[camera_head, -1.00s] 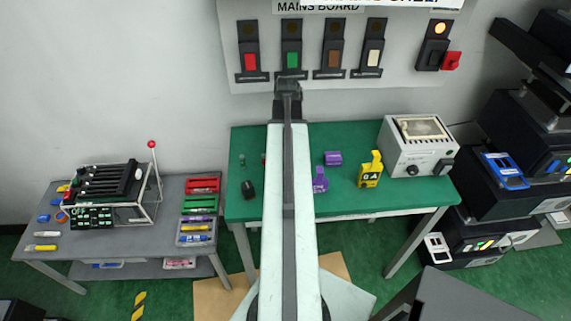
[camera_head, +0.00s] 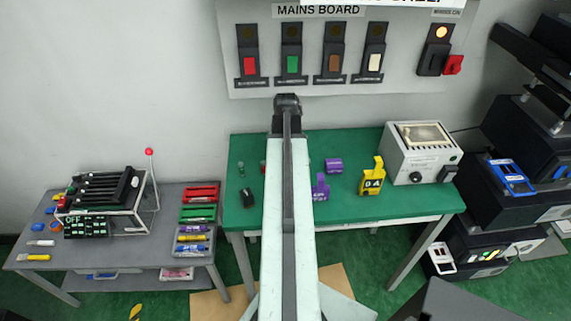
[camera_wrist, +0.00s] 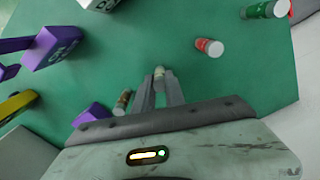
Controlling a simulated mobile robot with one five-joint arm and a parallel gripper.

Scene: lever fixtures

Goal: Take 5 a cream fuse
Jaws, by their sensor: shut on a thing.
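My gripper (camera_wrist: 160,85) shows in the wrist view with its two grey fingers shut on a small cream-ended fuse (camera_wrist: 159,71) at the fingertips, over the green table top. Most of this fuse is hidden between the fingers. A red fuse (camera_wrist: 209,47) stands to the upper right, apart from the fingers. A green fuse (camera_wrist: 266,9) is at the top right. A brownish fuse (camera_wrist: 122,104) is just left of the fingers. In the head view my own arm hides the gripper and the held fuse.
Purple tags (camera_wrist: 52,46) and a yellow tag (camera_head: 372,178) stand on the green table (camera_head: 420,204). A grey instrument box (camera_head: 421,153) is at its right end. A grey side table (camera_head: 150,250) with a lever rack stands left. The mains board (camera_head: 340,40) hangs behind.

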